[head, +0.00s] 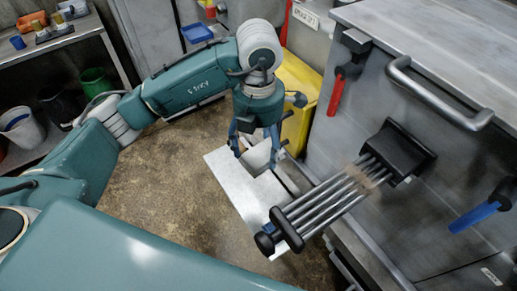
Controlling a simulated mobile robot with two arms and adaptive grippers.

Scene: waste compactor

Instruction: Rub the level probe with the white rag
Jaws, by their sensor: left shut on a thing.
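The level probe (325,203) is a set of parallel metal rods that sticks out from a black mount on the grey machine wall, with a black end block toward me. A brownish patch of dirt shows on the rods near the mount. My left gripper (258,151) points down, to the left of the rods and apart from them. It is shut on the white rag (262,156), which shows as a pale piece between the fingers and is partly hidden by them. My right gripper is not in view.
A pale flat tray (232,168) lies below the gripper. A yellow cabinet (299,87) stands behind it. The machine wall has a metal handle (438,97), a red lever (336,95) and a blue lever (474,217). Shelves with bins stand at the left; bare floor lies between.

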